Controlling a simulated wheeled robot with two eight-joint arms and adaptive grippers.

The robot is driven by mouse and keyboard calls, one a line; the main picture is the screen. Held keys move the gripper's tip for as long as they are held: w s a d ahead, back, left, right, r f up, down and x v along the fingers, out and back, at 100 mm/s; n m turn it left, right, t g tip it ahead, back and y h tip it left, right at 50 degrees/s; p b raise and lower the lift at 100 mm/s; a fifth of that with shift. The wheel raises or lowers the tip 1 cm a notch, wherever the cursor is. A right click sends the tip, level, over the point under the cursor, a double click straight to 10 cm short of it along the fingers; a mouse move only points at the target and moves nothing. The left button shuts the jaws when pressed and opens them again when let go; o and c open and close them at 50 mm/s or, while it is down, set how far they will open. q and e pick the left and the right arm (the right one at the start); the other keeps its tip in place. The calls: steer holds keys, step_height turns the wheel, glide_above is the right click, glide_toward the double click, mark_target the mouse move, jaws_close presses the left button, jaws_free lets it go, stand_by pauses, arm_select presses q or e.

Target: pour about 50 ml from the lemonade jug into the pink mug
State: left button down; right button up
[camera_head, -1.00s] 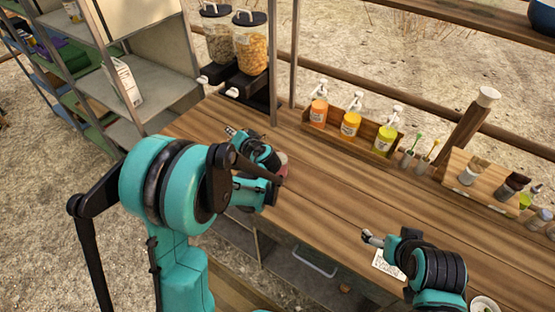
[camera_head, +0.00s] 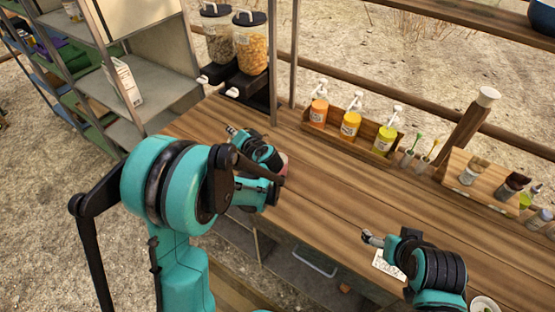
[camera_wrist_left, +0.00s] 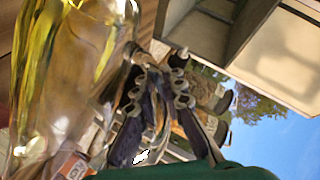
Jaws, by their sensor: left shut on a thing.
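The lemonade jug (camera_wrist_left: 70,75) is clear, with yellow liquid in it, and fills the left side of the left wrist view, close to the camera. An orange-and-white label shows low on it. My left gripper (camera_wrist_left: 165,115) is shut on the jug, its dark fingers beside the glass; the exact contact is unclear. In the head view my left gripper (camera_head: 236,133) is over the left part of the counter, and I cannot make out the jug there. A pink patch, probably the pink mug (camera_head: 283,160), shows behind my left arm, mostly hidden. My right gripper (camera_head: 371,238) is over the counter's front; its opening is unclear.
The wooden counter (camera_head: 330,190) is clear in the middle. Two cereal dispensers (camera_head: 250,45) stand at its back left. A rack of pump bottles (camera_head: 350,125) and a spice stand (camera_head: 490,190) line the back. A paper card (camera_head: 388,264) lies near my right gripper.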

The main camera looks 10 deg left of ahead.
arm_select(q)
steer(key=shift+a+f, duration=0.1)
steer(key=shift+a, duration=0.2)
steer(key=f, duration=0.1)
steer(key=a+f+n+h+b, duration=0.1)
steer(key=f, duration=0.1)
steer(key=shift+s+a+n, duration=0.3)
steer(key=shift+s+a, duration=0.05)
steer(key=shift+a, duration=0.05)
steer(key=shift+a+f+h+b, duration=0.1)
steer(key=shift+f+h+b, duration=0.25)
steer(key=shift+f+h, duration=0.15)
steer(key=shift+a+f+n+b, duration=0.15)
steer(key=shift+f+n+b, duration=0.25)
steer(key=shift+f, duration=0.1)
steer(key=shift+s+a+n+h, duration=0.1)
steer(key=shift+a+n+h, duration=0.2)
steer(key=shift+h, duration=0.3)
